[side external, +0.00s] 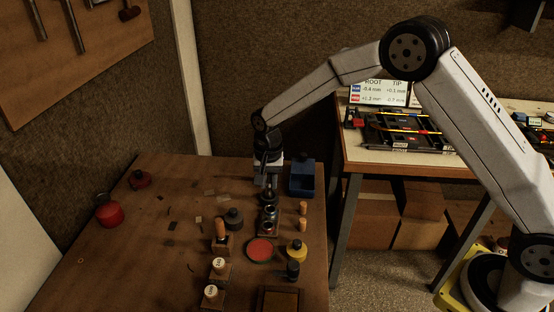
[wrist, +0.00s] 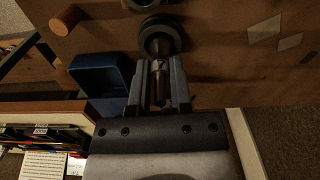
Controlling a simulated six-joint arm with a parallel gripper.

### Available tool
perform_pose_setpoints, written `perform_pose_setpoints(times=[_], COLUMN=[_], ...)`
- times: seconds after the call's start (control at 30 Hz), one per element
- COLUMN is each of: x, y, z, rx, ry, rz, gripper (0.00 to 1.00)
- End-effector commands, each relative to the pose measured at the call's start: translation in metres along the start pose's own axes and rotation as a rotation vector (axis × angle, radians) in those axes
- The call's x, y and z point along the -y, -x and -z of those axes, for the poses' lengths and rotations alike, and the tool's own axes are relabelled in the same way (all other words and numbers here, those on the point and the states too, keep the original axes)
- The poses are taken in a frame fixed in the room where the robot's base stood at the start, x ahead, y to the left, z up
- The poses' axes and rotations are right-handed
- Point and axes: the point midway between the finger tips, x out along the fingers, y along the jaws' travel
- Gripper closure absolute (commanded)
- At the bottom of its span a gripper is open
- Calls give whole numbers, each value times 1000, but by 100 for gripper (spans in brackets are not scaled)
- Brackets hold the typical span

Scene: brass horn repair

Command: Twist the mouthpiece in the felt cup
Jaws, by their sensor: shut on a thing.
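My gripper (side external: 267,184) points down over the wooden bench, and its fingers also show in the wrist view (wrist: 160,66). It is shut on a slim metallic piece, which looks like the mouthpiece (wrist: 158,92). A dark round cup (wrist: 160,36), which looks like the felt cup, is right at the fingertips. In the side view the mouthpiece is hidden by the gripper. I cannot tell how deep the mouthpiece sits in the cup.
An open blue box (side external: 302,179) stands close beside my gripper, to its right. A holder with metal rings (side external: 269,229), orange pegs (side external: 303,208), a yellow pot (side external: 296,251) and a red round pad (side external: 260,251) are nearer the camera.

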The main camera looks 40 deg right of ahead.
Motion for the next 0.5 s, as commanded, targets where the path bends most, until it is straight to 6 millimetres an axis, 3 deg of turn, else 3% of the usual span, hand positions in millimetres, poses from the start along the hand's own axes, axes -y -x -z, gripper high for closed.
perform_pose_setpoints(times=[0.5], x=[0], y=[0], z=[0], rx=[0], ry=[315], rz=[0], gripper=[100])
